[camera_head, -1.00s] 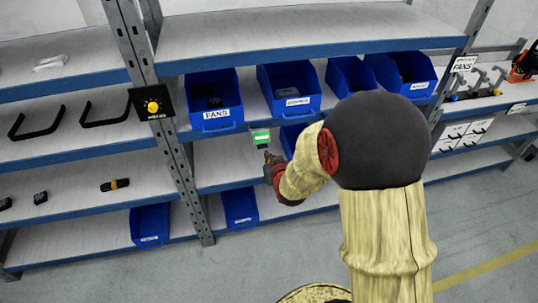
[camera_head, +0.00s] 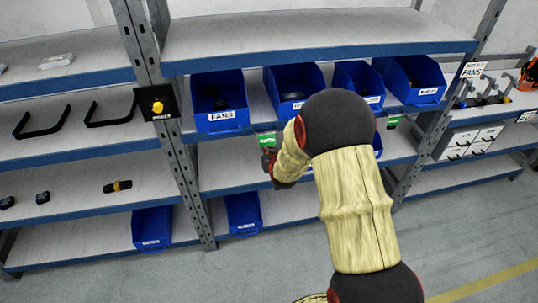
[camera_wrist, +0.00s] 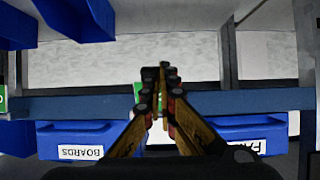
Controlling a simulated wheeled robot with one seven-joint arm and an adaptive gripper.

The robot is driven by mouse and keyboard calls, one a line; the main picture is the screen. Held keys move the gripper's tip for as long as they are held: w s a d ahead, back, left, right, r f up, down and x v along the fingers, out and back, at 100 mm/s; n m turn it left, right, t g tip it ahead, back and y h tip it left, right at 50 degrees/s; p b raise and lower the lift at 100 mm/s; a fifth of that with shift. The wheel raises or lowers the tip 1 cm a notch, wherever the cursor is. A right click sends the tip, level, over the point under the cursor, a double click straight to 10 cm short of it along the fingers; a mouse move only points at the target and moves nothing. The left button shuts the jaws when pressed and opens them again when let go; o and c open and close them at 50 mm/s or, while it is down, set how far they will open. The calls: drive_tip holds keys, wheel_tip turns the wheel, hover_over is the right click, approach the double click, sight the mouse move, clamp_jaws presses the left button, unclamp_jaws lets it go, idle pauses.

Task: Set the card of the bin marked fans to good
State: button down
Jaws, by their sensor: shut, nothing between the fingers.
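The blue bin marked FANS (camera_head: 218,98) stands on the middle shelf, with dark items in it. Its label also shows in the wrist view (camera_wrist: 245,147), upside down. A green card (camera_head: 266,140) hangs at the shelf edge, below and right of that bin. In the wrist view the card (camera_wrist: 137,91) is a green patch mostly hidden behind the fingers. My gripper (camera_wrist: 162,76) is shut and empty, its tips in front of the card. In the head view it (camera_head: 268,160) overlaps the card's lower part. I cannot tell whether they touch, nor read the card.
More blue bins stand to the right, one marked BOARDS (camera_wrist: 80,152) in the wrist view. Another green card (camera_head: 394,122) hangs further right. A steel post (camera_head: 165,120) with a black box and yellow knob (camera_head: 157,106) stands left. The aisle floor is clear.

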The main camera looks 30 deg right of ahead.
drive_tip(key=shift+f+b, duration=0.15)
drive_tip(key=shift+b, duration=0.2)
drive_tip(key=shift+w+f+t+b, duration=0.15)
drive_tip(key=shift+t+b, duration=0.15)
drive_tip(key=shift+b, duration=0.55)
drive_tip(key=shift+w+d+f+b, duration=0.1)
drive_tip(key=shift+f+b, duration=0.05)
drive_tip(key=shift+b, duration=0.4)
drive_tip(key=shift+w+d+f+t+b, duration=0.2)
drive_tip(key=shift+w+f+b, duration=0.35)
drive_tip(key=shift+b, duration=0.55)
drive_tip(key=shift+w+d+f+t+b, duration=0.15)
drive_tip(key=shift+w+f+b, duration=0.4)
drive_tip(key=shift+b, duration=0.55)
drive_tip(key=shift+w+r, duration=0.1)
drive_tip(key=shift+r, duration=0.05)
drive_tip(key=shift+r, duration=0.2)
